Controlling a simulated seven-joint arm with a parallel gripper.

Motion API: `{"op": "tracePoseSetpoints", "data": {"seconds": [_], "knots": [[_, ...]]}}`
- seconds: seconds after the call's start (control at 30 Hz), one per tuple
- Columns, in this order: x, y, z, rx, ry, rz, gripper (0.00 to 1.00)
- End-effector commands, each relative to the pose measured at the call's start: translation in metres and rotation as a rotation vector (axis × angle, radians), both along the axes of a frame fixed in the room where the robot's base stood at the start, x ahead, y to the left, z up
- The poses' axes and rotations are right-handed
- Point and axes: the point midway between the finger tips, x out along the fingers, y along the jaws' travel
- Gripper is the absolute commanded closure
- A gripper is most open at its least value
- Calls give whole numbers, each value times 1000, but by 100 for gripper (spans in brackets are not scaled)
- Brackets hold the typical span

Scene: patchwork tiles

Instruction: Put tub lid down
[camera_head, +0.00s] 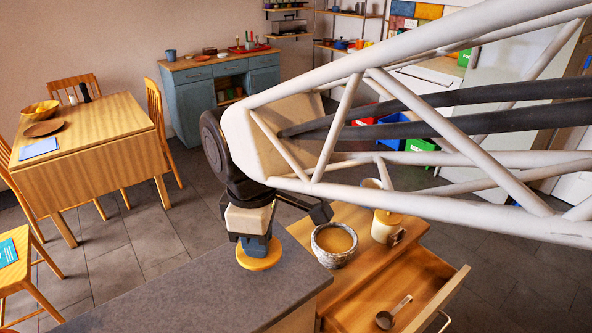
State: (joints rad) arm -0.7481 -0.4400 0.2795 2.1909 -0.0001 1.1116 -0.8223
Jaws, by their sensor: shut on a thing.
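My gripper (258,243) points down over the dark grey countertop (170,297), near its right end. It is shut on a round yellow-orange disc, the tub lid (259,259). The lid is level and at or just above the counter surface; I cannot tell whether it touches. The fingers hide part of the lid's top. A yellowish tub (386,226) stands on the wooden drawer unit to the right.
A speckled bowl (334,250) stands between my gripper and the tub. An open wooden drawer (420,310) juts out at lower right with a scoop (393,313) inside. The counter left of the lid is bare.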

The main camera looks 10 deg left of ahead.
Motion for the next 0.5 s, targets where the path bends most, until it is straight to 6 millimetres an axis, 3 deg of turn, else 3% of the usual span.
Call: {"op": "tracePoseSetpoints", "data": {"seconds": [0.17,0.5], "knots": [[0,0,-3,0,0,0,100],[0,0,-33,0,0,0,100]]}}
